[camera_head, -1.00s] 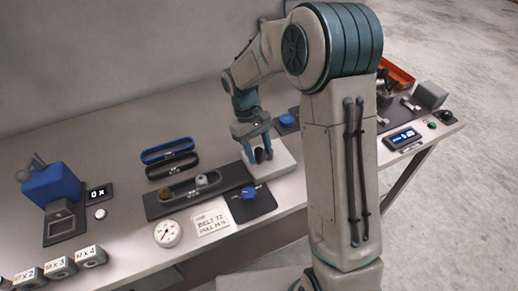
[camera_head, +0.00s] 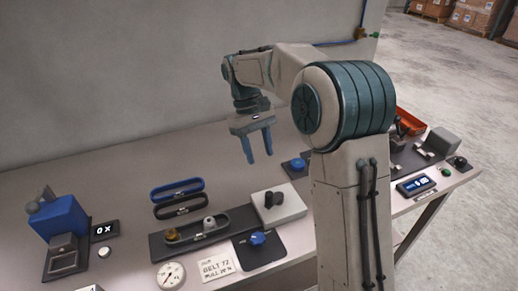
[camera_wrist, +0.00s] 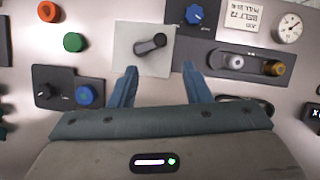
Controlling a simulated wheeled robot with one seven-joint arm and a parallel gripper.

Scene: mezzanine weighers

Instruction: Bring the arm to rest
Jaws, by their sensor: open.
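My gripper (camera_head: 258,147) is open and empty, raised above the bench. Its two blue fingers point down and stand apart, with clear space between them. In the wrist view the gripper (camera_wrist: 158,78) hangs over the bench near a pale square plate (camera_wrist: 128,50) with a black knob (camera_wrist: 151,44) on it. In the head view the same plate (camera_head: 291,208) and black knob (camera_head: 272,199) lie below and to the right of the fingers, and nothing touches them. My arm is bent at the elbow, with the forearm reaching left.
The bench (camera_head: 120,170) carries a dark tray (camera_head: 195,229) with small parts, a blue knob (camera_head: 257,238), a dial gauge (camera_head: 170,275), a blue device (camera_head: 60,218) and a display (camera_head: 415,185) at right. A grey wall (camera_head: 150,70) stands behind. The air around the gripper looks free.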

